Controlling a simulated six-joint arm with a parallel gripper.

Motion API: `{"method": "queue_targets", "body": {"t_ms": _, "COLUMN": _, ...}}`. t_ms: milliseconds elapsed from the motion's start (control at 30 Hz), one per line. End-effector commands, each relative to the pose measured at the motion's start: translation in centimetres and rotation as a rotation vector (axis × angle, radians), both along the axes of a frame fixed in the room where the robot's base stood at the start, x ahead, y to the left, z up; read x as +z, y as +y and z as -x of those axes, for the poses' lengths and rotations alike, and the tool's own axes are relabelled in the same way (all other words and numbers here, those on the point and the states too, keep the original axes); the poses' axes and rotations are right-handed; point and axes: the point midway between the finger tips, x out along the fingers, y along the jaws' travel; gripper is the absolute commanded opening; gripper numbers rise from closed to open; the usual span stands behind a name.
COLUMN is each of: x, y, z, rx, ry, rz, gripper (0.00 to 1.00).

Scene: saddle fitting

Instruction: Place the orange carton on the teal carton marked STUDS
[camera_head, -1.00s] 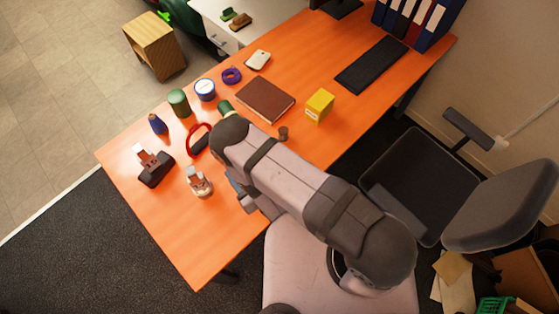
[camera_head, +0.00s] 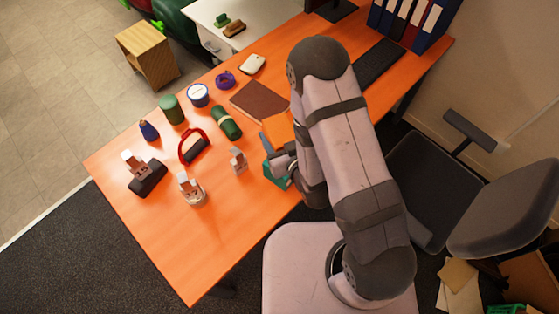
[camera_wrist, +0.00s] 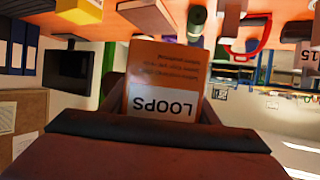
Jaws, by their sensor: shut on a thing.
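My gripper (camera_head: 282,152) is shut on the orange carton (camera_head: 278,130) near the front edge of the desk. In the wrist view the orange carton (camera_wrist: 160,75) fills the middle between the fingers, with a white label reading LOOPS, upside down in the picture. A teal carton (camera_head: 274,173) shows just below my gripper in the head view, partly covered by the gripper and arm. Its marking cannot be read. The orange carton appears above and behind the teal one; I cannot tell whether they touch.
Several small items stand to the left: a green roll (camera_head: 227,122), a red-handled tool (camera_head: 194,146), a white holder with cards (camera_head: 190,188) and a smaller one (camera_head: 238,160). A brown notebook (camera_head: 258,101) lies behind. The desk's front left (camera_head: 195,250) is bare.

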Motion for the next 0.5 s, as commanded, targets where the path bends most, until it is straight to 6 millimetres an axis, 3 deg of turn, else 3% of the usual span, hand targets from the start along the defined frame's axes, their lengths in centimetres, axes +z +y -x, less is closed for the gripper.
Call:
{"method": "queue_targets", "body": {"t_ms": 400, "x": -5.5, "y": 0.1, "z": 0.0, "rx": 0.001, "ry": 0.0, "rz": 0.0, "gripper": 0.22}}
{"method": "queue_targets", "body": {"t_ms": 500, "x": -5.7, "y": 0.1, "z": -0.1, "rx": 0.001, "ry": -0.002, "rz": -0.001, "gripper": 0.22}}
